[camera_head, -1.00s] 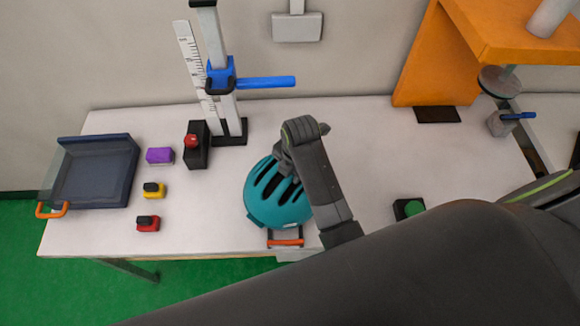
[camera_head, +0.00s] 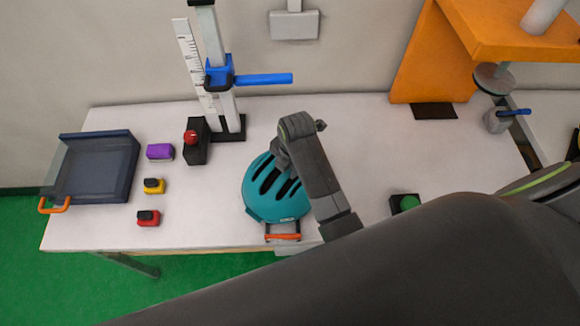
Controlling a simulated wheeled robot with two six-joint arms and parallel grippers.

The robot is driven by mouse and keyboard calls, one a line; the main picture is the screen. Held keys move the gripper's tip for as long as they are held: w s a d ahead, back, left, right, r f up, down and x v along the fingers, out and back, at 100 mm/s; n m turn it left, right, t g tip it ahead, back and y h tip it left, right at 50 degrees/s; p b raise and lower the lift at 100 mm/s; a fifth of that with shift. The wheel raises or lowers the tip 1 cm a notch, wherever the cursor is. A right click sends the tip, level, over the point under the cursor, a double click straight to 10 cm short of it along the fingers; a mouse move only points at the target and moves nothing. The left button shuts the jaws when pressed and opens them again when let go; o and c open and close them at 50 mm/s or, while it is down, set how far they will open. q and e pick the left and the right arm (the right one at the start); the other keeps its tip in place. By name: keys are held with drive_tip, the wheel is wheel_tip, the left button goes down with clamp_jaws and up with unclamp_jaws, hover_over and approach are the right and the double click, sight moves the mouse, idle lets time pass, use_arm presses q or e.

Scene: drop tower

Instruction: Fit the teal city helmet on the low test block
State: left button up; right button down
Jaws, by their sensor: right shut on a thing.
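The teal city helmet (camera_head: 262,203) is near the front edge of the table, left of the middle, with dark vents on its top. My right gripper (camera_head: 284,166) is shut on the helmet at its upper right side; the fingertips are partly hidden by the wrist. I cannot tell whether the helmet touches what is under it. The low test block is not clearly seen; the helmet may hide it. My left gripper is not in view.
A drop tower with a blue carriage arm (camera_head: 262,79) stands at the back. A red button box (camera_head: 196,147), small purple, yellow and red blocks and a dark tray (camera_head: 92,172) lie left. An orange-handled part (camera_head: 283,236) sits at the front edge.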

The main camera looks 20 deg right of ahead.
drive_tip(key=shift+f, duration=0.5)
idle(0.4)
drive_tip(key=c, duration=1.2)
unclamp_jaws()
drive_tip(key=c, duration=0.3)
drive_tip(key=shift+r, duration=0.2)
drive_tip(key=shift+r, duration=0.85)
drive_tip(key=shift+r, duration=2.55)
